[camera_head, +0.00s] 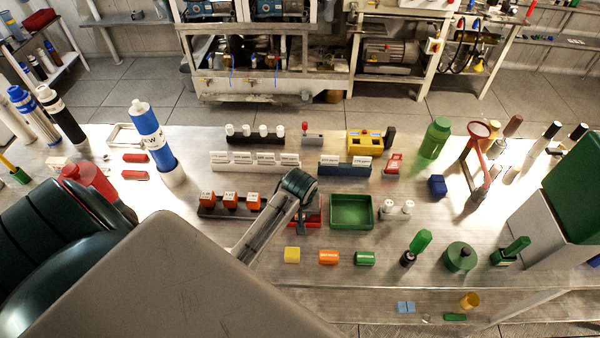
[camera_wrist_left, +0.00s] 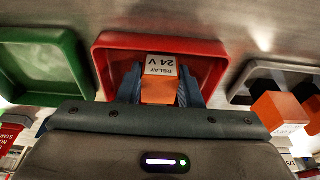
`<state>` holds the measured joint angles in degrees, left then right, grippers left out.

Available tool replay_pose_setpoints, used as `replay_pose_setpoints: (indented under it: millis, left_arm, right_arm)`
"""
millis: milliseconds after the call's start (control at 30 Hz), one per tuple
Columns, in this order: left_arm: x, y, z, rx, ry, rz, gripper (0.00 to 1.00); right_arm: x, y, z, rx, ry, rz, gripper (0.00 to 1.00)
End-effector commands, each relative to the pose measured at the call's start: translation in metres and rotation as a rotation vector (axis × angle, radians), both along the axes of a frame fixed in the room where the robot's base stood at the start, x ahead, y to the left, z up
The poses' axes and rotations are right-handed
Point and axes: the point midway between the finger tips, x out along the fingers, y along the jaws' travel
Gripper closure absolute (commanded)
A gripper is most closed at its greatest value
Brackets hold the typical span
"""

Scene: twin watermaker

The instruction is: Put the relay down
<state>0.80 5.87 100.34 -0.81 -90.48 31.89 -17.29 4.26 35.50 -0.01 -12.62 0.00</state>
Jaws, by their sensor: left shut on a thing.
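My left gripper (camera_head: 300,212) is at the red tray (camera_head: 314,217), which it partly covers in the head view. In the left wrist view the gripper (camera_wrist_left: 160,92) is shut on an orange relay (camera_wrist_left: 159,90) with a white top label reading "RELAY 24 V". The relay is over or inside the red tray (camera_wrist_left: 212,52), near its near wall; I cannot tell whether it touches the floor. The head view does not show the held relay. My right gripper is not in view.
An empty green tray (camera_head: 352,211) stands right of the red one. A dark rack (camera_head: 215,211) with three orange relays stands to the left. Yellow, orange and green blocks (camera_head: 329,257) lie in front. A rack with white labels (camera_head: 255,161) stands behind.

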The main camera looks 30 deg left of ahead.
Motion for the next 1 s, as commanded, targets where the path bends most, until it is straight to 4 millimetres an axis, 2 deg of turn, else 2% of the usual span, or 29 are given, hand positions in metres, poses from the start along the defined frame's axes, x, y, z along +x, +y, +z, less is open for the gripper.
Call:
replay_pose_setpoints:
  millis: [167,200,267,300,667,833,1000]
  left_arm:
    - [0.000,0.000,-0.003,-0.001,0.001,0.000,0.95]
    - [0.000,0.000,-0.003,-0.001,0.001,0.000,0.60]
    - [0.000,0.000,-0.003,-0.001,0.001,0.000,0.48]
    - [0.000,0.000,-0.003,-0.001,0.001,0.000,0.46]
    - [0.000,0.000,0.003,0.000,-0.002,0.000,0.46]
    - [-0.004,-0.003,0.025,0.000,-0.004,0.000,0.46]
    - [-0.010,-0.008,0.062,0.000,-0.007,0.000,0.46]
  right_arm:
    - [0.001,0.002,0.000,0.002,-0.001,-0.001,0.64]
    - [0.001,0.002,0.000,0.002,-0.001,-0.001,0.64]
    - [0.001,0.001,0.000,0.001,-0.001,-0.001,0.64]
    - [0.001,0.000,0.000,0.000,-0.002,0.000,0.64]
    - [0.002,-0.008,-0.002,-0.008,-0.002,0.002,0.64]
    - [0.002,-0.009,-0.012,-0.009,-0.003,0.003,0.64]
    - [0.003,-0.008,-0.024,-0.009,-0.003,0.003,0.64]
